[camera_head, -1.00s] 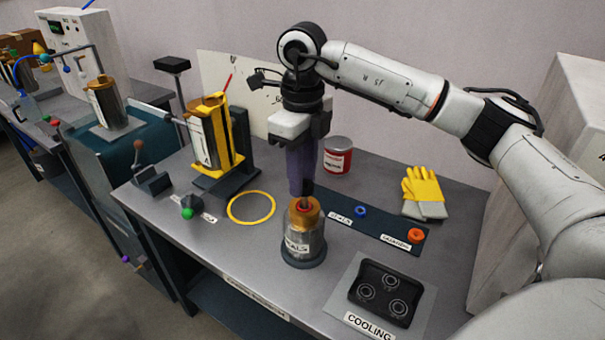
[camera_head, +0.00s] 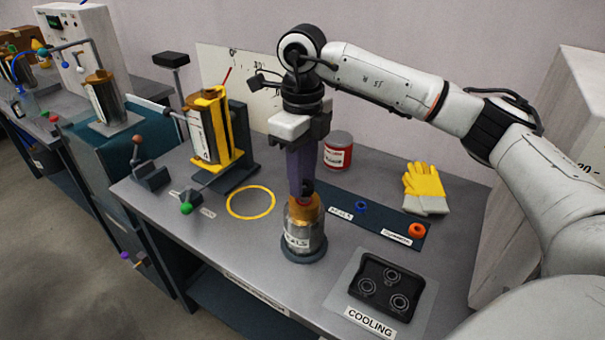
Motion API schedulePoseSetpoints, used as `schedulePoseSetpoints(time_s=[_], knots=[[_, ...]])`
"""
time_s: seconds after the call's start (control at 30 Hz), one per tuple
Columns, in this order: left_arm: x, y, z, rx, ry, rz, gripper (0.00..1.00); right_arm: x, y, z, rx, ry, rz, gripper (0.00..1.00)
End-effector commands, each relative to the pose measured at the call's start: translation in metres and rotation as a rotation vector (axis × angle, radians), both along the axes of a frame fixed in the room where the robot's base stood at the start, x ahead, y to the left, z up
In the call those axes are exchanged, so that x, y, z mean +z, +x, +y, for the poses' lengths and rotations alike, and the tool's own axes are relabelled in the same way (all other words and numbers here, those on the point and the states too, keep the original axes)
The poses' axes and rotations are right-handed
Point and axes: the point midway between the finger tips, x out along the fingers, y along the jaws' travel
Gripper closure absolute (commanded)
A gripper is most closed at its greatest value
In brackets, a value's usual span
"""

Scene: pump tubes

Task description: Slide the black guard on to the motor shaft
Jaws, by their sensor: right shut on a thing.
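My right gripper (camera_head: 303,188) points straight down, its purple fingers closed over the top of a silver can with a gold upper part (camera_head: 303,238). A small black piece (camera_head: 308,187), which looks like the black guard, shows at the fingertips, mostly hidden by them. Just under it is a bit of red at the can's top centre, where a shaft appears to stand. The can is upright on a round dark base, with a white label on its front. I cannot tell how far the black piece is on the shaft. My left gripper is out of view.
A yellow bracket (camera_head: 238,158) with a canister stands at the back left, a yellow ring (camera_head: 251,188) lying before it. A red tin (camera_head: 338,140), yellow gloves (camera_head: 424,182), an orange ring (camera_head: 417,230) and a black cooling tray (camera_head: 408,270) are right.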

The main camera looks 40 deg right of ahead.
Motion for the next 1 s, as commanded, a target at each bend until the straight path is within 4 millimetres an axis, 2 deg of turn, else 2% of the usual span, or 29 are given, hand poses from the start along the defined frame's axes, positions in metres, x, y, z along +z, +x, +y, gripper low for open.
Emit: schedulePoseSetpoints(time_s=[0.37, 0.4, 0.5, 0.9, 1.0], knots=[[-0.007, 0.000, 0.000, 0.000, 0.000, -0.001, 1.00, -0.011, 0.000, 0.000, 0.000, 0.000, 0.000, 0.93], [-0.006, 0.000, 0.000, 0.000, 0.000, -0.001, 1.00, -0.010, 0.000, 0.000, 0.000, 0.000, 0.000, 0.68], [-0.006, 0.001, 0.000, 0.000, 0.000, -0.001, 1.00, -0.009, 0.000, 0.000, 0.000, 0.000, 0.000, 0.51], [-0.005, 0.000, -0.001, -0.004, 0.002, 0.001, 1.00, -0.008, 0.000, 0.000, 0.000, 0.000, -0.001, 0.51], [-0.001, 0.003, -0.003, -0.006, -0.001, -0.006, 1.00, 0.009, 0.001, 0.000, 0.000, 0.001, -0.005, 0.51]])
